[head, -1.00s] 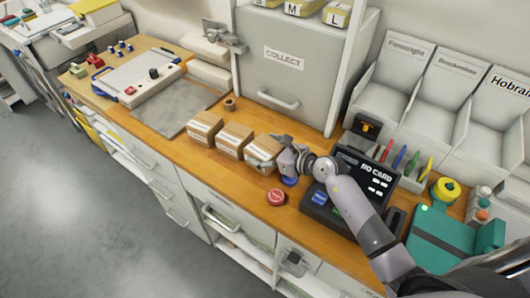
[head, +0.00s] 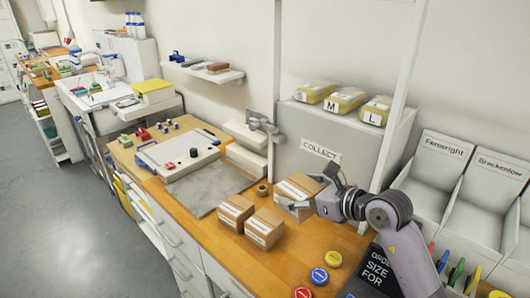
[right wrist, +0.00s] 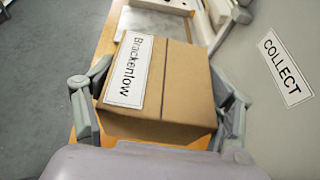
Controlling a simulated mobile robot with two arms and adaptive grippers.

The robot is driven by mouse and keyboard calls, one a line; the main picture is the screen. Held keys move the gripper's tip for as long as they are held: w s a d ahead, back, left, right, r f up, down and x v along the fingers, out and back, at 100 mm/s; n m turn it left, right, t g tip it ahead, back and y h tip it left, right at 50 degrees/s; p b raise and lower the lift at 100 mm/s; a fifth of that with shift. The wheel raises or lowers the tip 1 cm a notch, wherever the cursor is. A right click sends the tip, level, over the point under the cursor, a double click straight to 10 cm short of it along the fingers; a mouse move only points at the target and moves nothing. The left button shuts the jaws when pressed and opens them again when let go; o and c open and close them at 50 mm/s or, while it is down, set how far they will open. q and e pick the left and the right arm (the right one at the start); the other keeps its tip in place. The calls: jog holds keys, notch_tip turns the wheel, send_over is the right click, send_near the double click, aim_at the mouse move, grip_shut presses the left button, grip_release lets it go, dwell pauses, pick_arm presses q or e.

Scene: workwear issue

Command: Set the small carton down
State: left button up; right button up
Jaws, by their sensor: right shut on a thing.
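My right gripper (head: 310,199) is shut on a small brown carton (head: 294,187), with a finger on each side of it. In the right wrist view the carton (right wrist: 178,85) fills the space between the fingers (right wrist: 160,120), and its white label reads "Brackenlow". The carton appears raised beside the front of the grey COLLECT cabinet; its underside is hidden. Two similar cartons, one on the left (head: 235,212) and one on the right (head: 264,228), stand on the wooden counter in front of it. My left gripper is not in view.
The COLLECT cabinet (head: 335,135) stands close behind. A grey mat (head: 212,187) and a tape roll (head: 262,189) lie to the left. Yellow (head: 333,258), blue (head: 318,275) and red (head: 302,293) round buttons are in front. Labelled bins (head: 436,165) stand at right.

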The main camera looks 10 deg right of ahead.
jog(key=s+d+f+n+g+y+b, duration=0.1)
jog(key=s+f+n+y, duration=0.1)
jog(key=s, duration=0.6)
jog(key=s+f+n+g+y+b, duration=0.1)
jog(key=s+f+n+g, duration=0.1)
jog(key=s+f, duration=0.3)
jog(key=s, duration=0.4)
jog(key=shift+s+d+y+b, duration=0.25)
jog(key=shift+d+y+b, duration=0.1)
jog(key=shift+d+y, duration=0.05)
jog(key=shift+g, duration=0.3)
